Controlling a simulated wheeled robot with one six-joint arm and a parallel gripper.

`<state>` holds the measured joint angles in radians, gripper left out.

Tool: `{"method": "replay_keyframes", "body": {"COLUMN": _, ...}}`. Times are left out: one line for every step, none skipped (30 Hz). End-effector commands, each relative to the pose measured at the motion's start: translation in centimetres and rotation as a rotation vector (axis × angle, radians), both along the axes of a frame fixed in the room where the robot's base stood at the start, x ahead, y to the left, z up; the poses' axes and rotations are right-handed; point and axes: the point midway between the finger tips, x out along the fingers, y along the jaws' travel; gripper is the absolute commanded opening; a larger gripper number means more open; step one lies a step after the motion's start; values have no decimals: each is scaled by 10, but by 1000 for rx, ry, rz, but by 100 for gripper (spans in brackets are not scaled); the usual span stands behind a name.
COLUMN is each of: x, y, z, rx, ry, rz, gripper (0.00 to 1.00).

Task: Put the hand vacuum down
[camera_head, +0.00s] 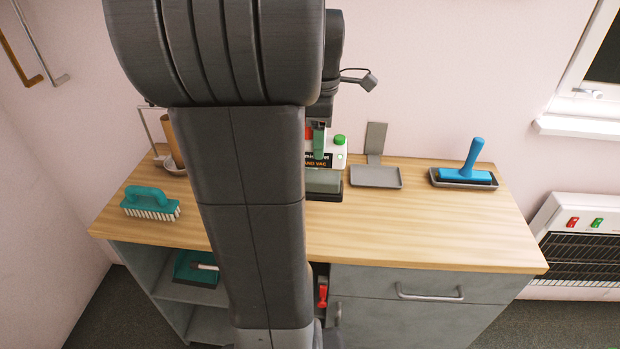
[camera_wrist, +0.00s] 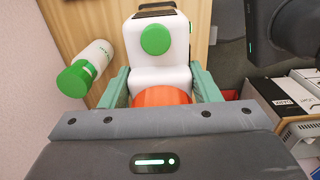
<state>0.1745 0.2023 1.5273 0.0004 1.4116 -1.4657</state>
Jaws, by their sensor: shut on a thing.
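The hand vacuum (camera_wrist: 158,55) fills the middle of the wrist view, with a white body, a round green button and a dark vented end. My gripper (camera_wrist: 163,92) has its two green fingers on either side of the vacuum's orange part and is shut on it. In the head view, my gripper (camera_head: 318,140) is mostly behind my arm, over the back of the wooden counter (camera_head: 420,225). A black "HAND VAC" label (camera_head: 330,160) shows just below it. Whether the vacuum touches the counter cannot be told.
A white bottle with a green cap (camera_wrist: 88,68) is beside the vacuum. An empty grey tray with an upright back (camera_head: 377,177) is right of my gripper. A blue-handled tool (camera_head: 471,162) lies in a dark tray farther right. A teal brush (camera_head: 150,203) is at left. The front right counter is clear.

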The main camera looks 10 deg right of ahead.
Motion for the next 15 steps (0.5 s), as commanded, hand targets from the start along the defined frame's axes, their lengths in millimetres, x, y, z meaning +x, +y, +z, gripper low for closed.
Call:
{"method": "replay_keyframes", "body": {"x": 0, "y": 0, "z": -9, "rx": 0, "ry": 2, "rz": 0, "gripper": 35}}
{"method": "replay_keyframes", "body": {"x": 0, "y": 0, "z": -14, "rx": 0, "ry": 2, "rz": 0, "gripper": 35}}
{"method": "replay_keyframes", "body": {"x": 0, "y": 0, "z": -21, "rx": 0, "ry": 3, "rz": 0, "gripper": 35}}
{"method": "replay_keyframes", "body": {"x": 0, "y": 0, "z": -25, "rx": 0, "ry": 2, "rz": 0, "gripper": 35}}
{"method": "replay_keyframes", "body": {"x": 0, "y": 0, "z": -29, "rx": -1, "ry": 1, "rz": 0, "gripper": 35}}
{"method": "replay_keyframes", "body": {"x": 0, "y": 0, "z": -33, "rx": -1, "ry": 1, "rz": 0, "gripper": 35}}
{"method": "replay_keyframes", "body": {"x": 0, "y": 0, "z": -35, "rx": -1, "ry": 0, "rz": 0, "gripper": 35}}
{"method": "replay_keyframes", "body": {"x": 0, "y": 0, "z": -37, "rx": -1, "ry": -1, "rz": 0, "gripper": 35}}
{"method": "replay_keyframes", "body": {"x": 0, "y": 0, "z": -39, "rx": 0, "ry": -1, "rz": 0, "gripper": 35}}
{"method": "replay_keyframes", "body": {"x": 0, "y": 0, "z": -41, "rx": -1, "ry": -1, "rz": 0, "gripper": 35}}
{"method": "replay_keyframes", "body": {"x": 0, "y": 0, "z": -44, "rx": 0, "ry": -1, "rz": 0, "gripper": 35}}
{"method": "replay_keyframes", "body": {"x": 0, "y": 0, "z": -48, "rx": -1, "ry": 0, "rz": 0, "gripper": 35}}
{"method": "replay_keyframes", "body": {"x": 0, "y": 0, "z": -52, "rx": 0, "ry": 2, "rz": 0, "gripper": 35}}
{"method": "replay_keyframes", "body": {"x": 0, "y": 0, "z": -57, "rx": 0, "ry": 2, "rz": 0, "gripper": 35}}
{"method": "replay_keyframes", "body": {"x": 0, "y": 0, "z": -62, "rx": 0, "ry": 2, "rz": 0, "gripper": 35}}
